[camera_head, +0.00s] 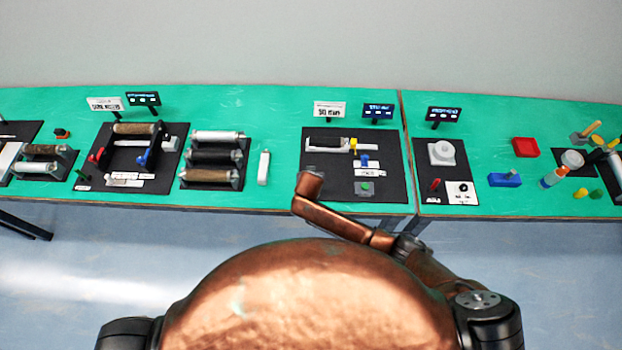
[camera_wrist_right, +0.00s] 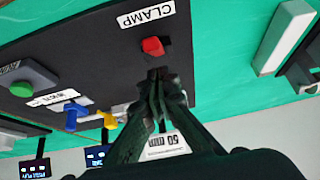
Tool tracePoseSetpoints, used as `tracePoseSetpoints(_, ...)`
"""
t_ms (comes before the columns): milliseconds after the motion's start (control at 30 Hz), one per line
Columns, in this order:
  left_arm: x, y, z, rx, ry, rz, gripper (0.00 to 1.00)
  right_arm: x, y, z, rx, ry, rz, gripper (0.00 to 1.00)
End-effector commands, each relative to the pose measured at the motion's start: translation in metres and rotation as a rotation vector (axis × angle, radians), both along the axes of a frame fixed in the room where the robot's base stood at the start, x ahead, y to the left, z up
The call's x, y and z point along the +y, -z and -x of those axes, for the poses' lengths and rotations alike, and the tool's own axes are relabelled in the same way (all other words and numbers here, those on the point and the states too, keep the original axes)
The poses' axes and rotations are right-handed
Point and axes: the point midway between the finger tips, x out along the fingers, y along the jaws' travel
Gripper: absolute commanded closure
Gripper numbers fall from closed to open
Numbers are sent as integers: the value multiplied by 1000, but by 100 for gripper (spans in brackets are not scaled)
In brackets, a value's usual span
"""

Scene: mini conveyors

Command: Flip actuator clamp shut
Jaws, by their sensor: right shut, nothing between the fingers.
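In the right wrist view, a small red clamp piece (camera_wrist_right: 152,46) stands on the black panel (camera_wrist_right: 110,60), beside a white label reading "CLAMP" (camera_wrist_right: 146,13). My right gripper (camera_wrist_right: 157,80) is shut and empty. Its fingertips appear just short of the red piece; I cannot tell whether they touch it. In the head view, the panel (camera_head: 395,175) lies on the green table, and my copper right arm reaches its left front part. The arm hides the red piece and the gripper there. My left gripper is not in view.
Upright signs (camera_head: 329,109) stand behind.

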Motion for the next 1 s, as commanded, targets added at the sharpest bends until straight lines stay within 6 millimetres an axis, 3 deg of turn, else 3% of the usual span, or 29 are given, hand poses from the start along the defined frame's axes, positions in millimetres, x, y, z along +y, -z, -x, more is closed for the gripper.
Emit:
tracePoseSetpoints(233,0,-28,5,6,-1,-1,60,2,-37,-16,-1,-4,-2,100)
tracePoseSetpoints(700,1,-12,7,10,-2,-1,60,2,-93,38,-1,2,-4,100)
tracePoseSetpoints(1000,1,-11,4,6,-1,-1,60,3,-107,48,-1,1,0,100)
